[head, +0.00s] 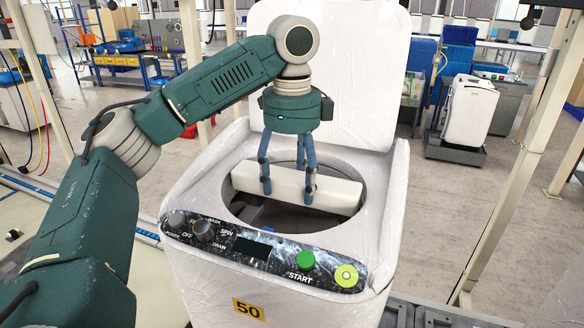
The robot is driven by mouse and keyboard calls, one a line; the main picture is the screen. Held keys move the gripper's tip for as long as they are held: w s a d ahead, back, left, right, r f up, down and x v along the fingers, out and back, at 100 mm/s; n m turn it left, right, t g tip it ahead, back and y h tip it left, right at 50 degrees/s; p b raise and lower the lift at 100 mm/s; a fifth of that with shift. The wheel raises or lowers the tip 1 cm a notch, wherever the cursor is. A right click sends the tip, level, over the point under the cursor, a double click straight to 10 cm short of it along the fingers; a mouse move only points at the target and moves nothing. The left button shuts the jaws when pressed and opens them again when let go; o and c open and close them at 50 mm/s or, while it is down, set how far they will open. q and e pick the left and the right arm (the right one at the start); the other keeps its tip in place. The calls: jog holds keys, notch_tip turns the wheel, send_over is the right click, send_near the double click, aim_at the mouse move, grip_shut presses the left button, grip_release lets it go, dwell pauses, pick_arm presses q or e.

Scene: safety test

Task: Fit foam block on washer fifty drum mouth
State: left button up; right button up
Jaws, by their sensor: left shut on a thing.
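The white foam block (338,193) is a long bar lying across the round drum mouth (240,213) of the washer. The washer (215,286) is white, wrapped in plastic, with a yellow 50 label on its front and its lid raised. My left gripper (287,190) points down from above and is shut on the foam block near its middle. The block spans most of the opening from left to right. I cannot tell whether its ends touch the rim. The drum inside is dark and partly hidden by the block. My right gripper is not in view.
The control panel (262,250) with knobs and a green START button (305,261) runs along the washer's front edge. The raised lid (350,70) stands close behind my left gripper. Another white washer (469,110) stands at the back right. Frame posts rise on both sides.

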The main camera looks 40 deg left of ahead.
aim_at(292, 202)
pick_arm(q)
notch_tip(292, 202, down, 3)
jog(key=shift+w+a, duration=0.1)
jog(key=shift+a, duration=0.05)
notch_tip(292, 202, down, 2)
jog(key=shift+f, duration=0.15)
notch_tip(292, 202, down, 2)
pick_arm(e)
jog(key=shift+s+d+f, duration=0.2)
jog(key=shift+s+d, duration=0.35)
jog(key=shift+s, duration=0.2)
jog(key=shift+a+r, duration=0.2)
pick_arm(q)
jog(key=shift+f, duration=0.25)
dwell(0.6)
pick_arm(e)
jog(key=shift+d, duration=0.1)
pick_arm(q)
jog(key=o, duration=1)
jog(key=shift+c, duration=0.2)
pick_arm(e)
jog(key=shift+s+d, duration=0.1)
